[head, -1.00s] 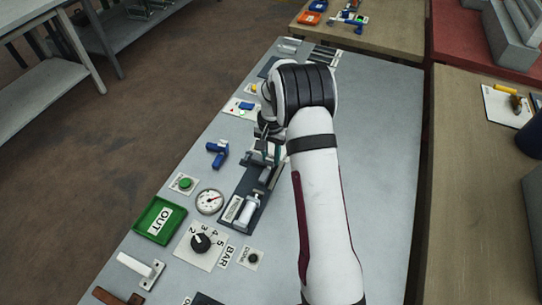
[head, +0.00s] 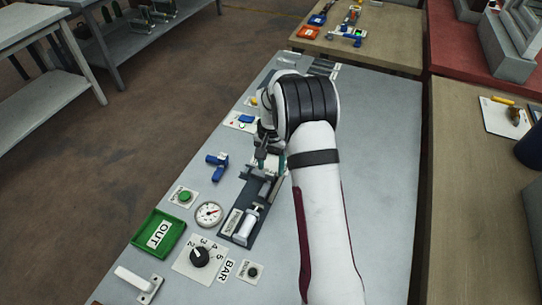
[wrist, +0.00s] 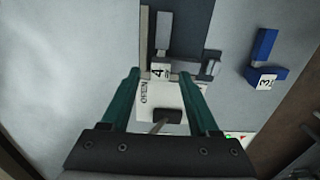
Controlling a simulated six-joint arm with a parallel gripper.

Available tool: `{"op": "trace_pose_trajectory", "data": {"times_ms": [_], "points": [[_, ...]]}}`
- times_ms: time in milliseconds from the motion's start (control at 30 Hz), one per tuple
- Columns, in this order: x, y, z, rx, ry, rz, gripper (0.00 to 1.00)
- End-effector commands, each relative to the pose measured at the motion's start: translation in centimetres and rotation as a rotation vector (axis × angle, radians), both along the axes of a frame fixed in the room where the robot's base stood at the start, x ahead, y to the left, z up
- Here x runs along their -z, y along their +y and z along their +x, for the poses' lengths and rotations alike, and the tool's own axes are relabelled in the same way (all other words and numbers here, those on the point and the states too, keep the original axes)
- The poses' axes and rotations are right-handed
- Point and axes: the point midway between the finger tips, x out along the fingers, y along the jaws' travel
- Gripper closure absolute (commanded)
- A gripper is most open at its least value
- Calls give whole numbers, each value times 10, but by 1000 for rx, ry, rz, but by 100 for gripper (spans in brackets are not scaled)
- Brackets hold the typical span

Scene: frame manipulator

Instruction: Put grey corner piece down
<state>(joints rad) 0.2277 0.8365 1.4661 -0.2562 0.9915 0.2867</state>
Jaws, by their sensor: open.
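The grey corner piece (wrist: 163,35) shows in the wrist view with a white label "4". It lies at the end of a dark fixture (head: 238,222), with one leg pointing up the picture and a part reaching right. My gripper (wrist: 160,74) is open, its two green fingers on either side of the label end and apart from each other. I cannot tell how far the fingertips stand above the piece. In the head view my gripper (head: 268,162) is over the fixture's far end, and my arm hides part of it.
A blue corner piece (wrist: 264,48) marked "3" lies to the right in the wrist view. In the head view, a gauge (head: 208,214), a green OUT tray (head: 140,236) and a dial (head: 200,256) stand left of the fixture. The grey table (head: 385,150) is clear right of my arm.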

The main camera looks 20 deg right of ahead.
Motion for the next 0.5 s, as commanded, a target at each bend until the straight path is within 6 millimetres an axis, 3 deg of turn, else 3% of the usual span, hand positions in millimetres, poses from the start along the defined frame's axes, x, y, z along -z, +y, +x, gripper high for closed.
{"op": "trace_pose_trajectory", "data": {"times_ms": [100, 300, 500], "points": [[-36, -1, 2, 0, -6, -1, 39], [-83, -1, 1, 0, -3, 0, 39], [-99, -1, 1, 0, 0, 0, 39]]}}
